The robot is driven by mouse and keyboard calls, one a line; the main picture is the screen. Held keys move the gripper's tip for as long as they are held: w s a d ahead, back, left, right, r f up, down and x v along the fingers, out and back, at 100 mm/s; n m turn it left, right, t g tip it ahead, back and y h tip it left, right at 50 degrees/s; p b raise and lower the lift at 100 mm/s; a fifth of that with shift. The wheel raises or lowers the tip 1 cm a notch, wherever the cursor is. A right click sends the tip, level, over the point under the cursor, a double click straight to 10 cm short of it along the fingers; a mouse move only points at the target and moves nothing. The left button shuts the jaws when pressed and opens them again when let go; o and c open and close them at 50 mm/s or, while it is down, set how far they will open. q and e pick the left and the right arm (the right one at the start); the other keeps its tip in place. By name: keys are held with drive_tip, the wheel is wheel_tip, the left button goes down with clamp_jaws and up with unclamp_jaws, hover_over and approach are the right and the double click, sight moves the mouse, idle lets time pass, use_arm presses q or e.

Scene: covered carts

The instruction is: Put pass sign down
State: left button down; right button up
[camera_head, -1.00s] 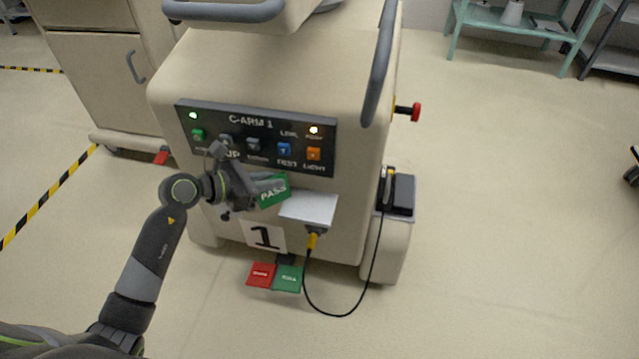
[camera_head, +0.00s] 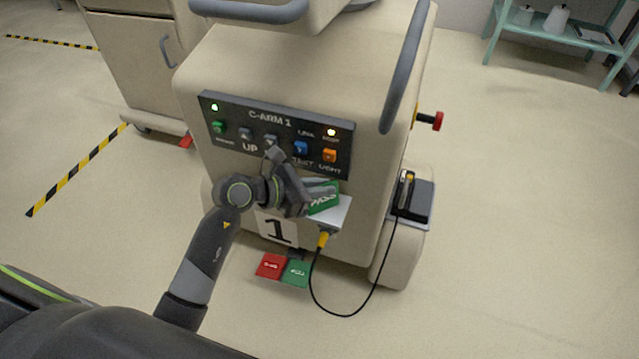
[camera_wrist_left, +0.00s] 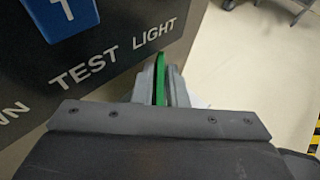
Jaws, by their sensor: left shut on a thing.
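The green PASS sign (camera_head: 323,200) is held in my left gripper (camera_head: 318,188), which is shut on it. The sign is tilted and stands just above or on the small white shelf (camera_head: 338,212) on the cart front; I cannot tell if it touches. In the left wrist view the sign (camera_wrist_left: 160,80) shows as a thin green edge between the two fingers (camera_wrist_left: 162,88). The cart (camera_head: 290,70) is beige and labelled C-ARM 1. My right gripper is not in view.
The control panel (camera_head: 275,135) with buttons and lit lamps is close behind the gripper. A black cable (camera_head: 350,314) loops down from the shelf's yellow plug (camera_head: 323,240).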

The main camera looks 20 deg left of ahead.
use_arm(q)
drive_tip(key=c, duration=1.9)
unclamp_jaws()
drive_tip(key=shift+s+d+f, duration=0.1)
drive_tip(key=shift+f, duration=0.05)
drive_tip(key=o, duration=0.5)
